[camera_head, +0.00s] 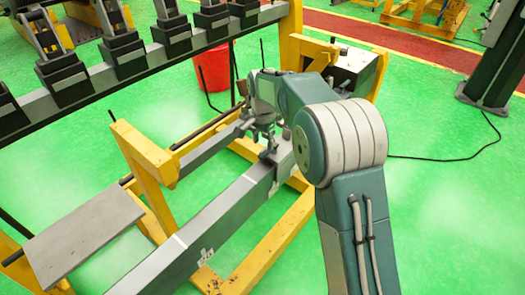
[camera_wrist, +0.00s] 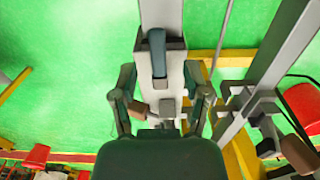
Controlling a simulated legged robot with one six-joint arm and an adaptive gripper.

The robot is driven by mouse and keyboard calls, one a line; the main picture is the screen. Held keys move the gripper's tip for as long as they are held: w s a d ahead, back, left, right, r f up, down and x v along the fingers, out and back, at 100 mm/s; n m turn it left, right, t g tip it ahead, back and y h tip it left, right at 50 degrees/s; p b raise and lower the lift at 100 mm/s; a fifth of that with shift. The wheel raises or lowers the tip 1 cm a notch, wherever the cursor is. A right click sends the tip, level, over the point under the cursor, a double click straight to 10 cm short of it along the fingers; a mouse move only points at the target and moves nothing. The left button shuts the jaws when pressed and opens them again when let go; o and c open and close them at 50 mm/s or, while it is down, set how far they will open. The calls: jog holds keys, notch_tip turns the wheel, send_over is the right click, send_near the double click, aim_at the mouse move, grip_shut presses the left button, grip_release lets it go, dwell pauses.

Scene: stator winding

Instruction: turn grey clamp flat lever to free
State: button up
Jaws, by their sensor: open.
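My gripper (camera_wrist: 165,108) is open, with one finger on each side of the beam in the picture. In the head view my gripper (camera_head: 266,138) is above the beam (camera_head: 225,205), beside a small dark part of the clamp (camera_head: 269,156). My arm hides much of the area there.
A yellow frame (camera_head: 150,160) carries the beam, with a dark rod and a flat grey plate (camera_head: 82,235) at left. A rail with several black clamps (camera_head: 120,52) runs across the upper left. A red bucket (camera_head: 213,72) stands behind.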

aim_at(264, 153)
jog(key=f, duration=0.2)
jog(key=shift+d+f, duration=0.4)
jog(key=shift+a+f, duration=0.15)
jog(key=shift+f, duration=0.4)
jog(key=shift+a+f, duration=0.1)
jog(key=shift+a, duration=0.25)
jog(key=shift+d, duration=0.2)
grip_shut()
jog(key=shift+d, duration=0.1)
